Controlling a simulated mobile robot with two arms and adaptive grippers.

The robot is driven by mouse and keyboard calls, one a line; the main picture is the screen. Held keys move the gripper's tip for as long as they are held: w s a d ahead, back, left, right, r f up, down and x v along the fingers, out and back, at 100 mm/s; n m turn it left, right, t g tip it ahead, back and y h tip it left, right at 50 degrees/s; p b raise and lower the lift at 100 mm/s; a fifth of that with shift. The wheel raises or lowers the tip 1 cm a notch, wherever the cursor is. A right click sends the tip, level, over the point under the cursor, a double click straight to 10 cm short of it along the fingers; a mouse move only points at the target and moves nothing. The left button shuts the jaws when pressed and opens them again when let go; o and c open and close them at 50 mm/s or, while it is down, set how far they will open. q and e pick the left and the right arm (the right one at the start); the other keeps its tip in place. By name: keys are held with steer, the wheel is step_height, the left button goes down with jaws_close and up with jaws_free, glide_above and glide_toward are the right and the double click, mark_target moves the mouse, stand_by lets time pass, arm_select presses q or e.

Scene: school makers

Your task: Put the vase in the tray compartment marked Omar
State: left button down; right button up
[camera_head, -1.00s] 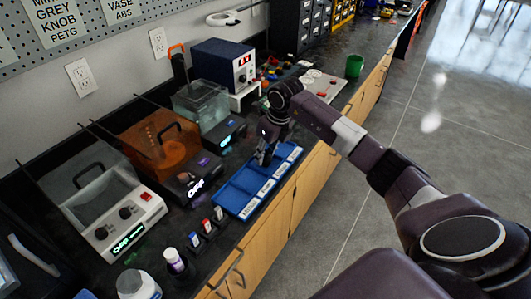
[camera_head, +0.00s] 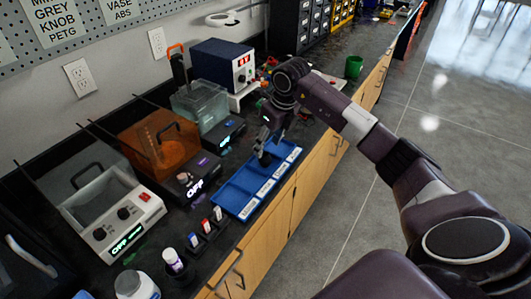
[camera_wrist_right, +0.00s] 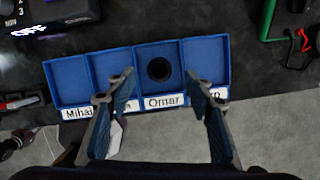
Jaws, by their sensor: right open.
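The blue tray (camera_head: 239,193) lies along the counter's front edge; its label strip faces the front. In the right wrist view the tray (camera_wrist_right: 76,82) shows compartments side by side, with labels including "Mihai" and "Omar". The vase, a dark round piece with a dark opening (camera_wrist_right: 159,70), stands inside the Omar compartment, seen from above and apparently upright. My right gripper (camera_wrist_right: 162,88) is open, its fingers apart on either side of the Omar compartment and touching nothing that I can see. In the head view the right gripper (camera_head: 264,146) is just above the vase. My left gripper is out of view.
An orange-lidded printer (camera_head: 158,140) and a clear-lidded box (camera_head: 199,100) stand behind the tray. A green cup (camera_head: 353,67) stands farther along. The floor in front is clear.

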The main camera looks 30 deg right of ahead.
steer(key=v, duration=0.6)
steer(key=shift+r, duration=0.4)
steer(key=shift+s, duration=0.1)
